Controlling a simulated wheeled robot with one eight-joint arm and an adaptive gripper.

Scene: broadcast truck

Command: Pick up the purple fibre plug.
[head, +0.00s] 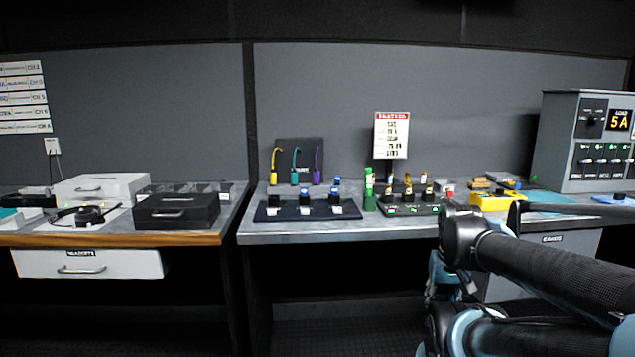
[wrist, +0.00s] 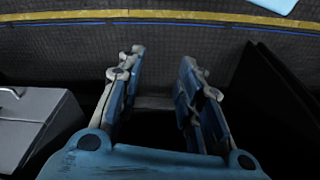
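The purple fibre plug (head: 317,165) stands upright at the right end of a row of three plugs against a dark panel, at the back of the middle bench. A teal plug (head: 295,165) and a yellow plug (head: 273,165) are to its left. My gripper (wrist: 158,75) is open in the wrist view, its two blue fingers apart with nothing between them. In the head view my arm reaches in from the right, and the gripper hangs low in front of the bench, right of the plugs and well away from them. The wrist view does not show the plugs.
A black tray (head: 267,213) with several blue-topped items lies in front of the plugs. A green block (head: 369,190) and a tray with several small parts (head: 418,210) stand to the right. A black case (head: 177,211) is on the left bench. A grey load unit (head: 587,145) stands far right.

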